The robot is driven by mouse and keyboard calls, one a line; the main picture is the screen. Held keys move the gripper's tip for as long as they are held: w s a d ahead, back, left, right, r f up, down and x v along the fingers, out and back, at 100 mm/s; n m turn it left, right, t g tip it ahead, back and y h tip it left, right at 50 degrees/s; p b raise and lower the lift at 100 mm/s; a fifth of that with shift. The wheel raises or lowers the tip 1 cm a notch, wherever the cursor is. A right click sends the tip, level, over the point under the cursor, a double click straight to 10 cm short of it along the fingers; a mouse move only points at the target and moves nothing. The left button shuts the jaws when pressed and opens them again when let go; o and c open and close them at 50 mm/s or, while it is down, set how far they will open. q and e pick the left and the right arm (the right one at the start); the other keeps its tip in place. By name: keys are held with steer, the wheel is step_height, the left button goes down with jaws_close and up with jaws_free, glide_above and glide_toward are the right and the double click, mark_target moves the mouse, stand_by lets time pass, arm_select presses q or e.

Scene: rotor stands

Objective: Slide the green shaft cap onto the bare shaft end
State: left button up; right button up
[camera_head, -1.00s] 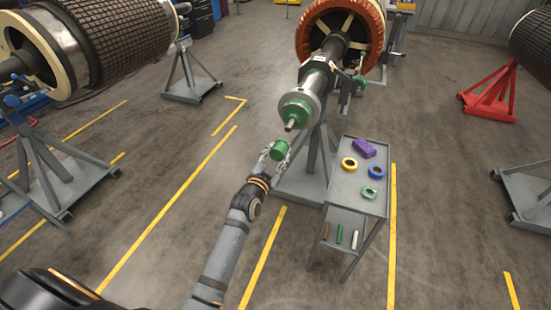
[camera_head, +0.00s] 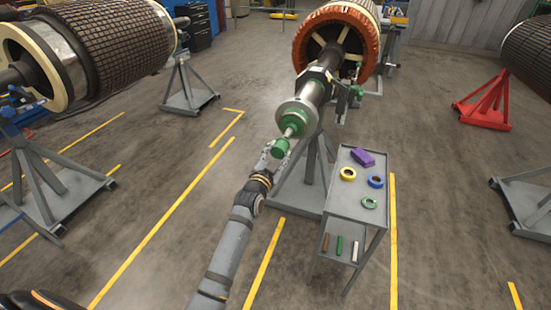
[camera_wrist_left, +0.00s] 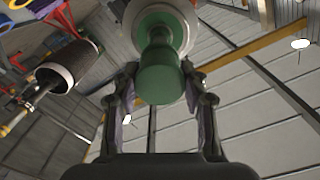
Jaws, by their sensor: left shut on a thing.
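The green shaft cap (camera_head: 280,148) is in my left gripper (camera_head: 274,153), which is shut on its sides. In the left wrist view the cap (camera_wrist_left: 160,82) sits between the two fingers, roughly in line with the shaft. The bare shaft end (camera_head: 290,132) is a narrow steel stub sticking out of a green collar on the rotor shaft (camera_head: 316,87). The cap is right at the stub's tip, overlapping it in both views. I cannot tell whether the cap touches the stub or is around it. My right gripper is not in view.
A grey cart (camera_head: 346,207) stands right of my left arm, with a purple block (camera_head: 363,158) and yellow, blue and green rings on top. A grey stand (camera_head: 305,180) is under the shaft.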

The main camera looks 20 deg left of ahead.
mark_target(283, 142)
arm_select(q)
steer(key=shift+w, duration=0.35)
steer(key=shift+s+r, duration=0.1)
steer(key=shift+r, duration=0.05)
steer(key=shift+p, duration=0.3)
steer(key=shift+w, duration=0.75)
stand_by(0.9)
steer(key=shift+w+b, duration=0.3)
steer(key=shift+w, duration=0.05)
steer(key=shift+w, duration=0.3)
steer(key=shift+w+d+b, duration=0.1)
steer(key=shift+w+b, duration=0.6)
steer(key=shift+w, duration=0.5)
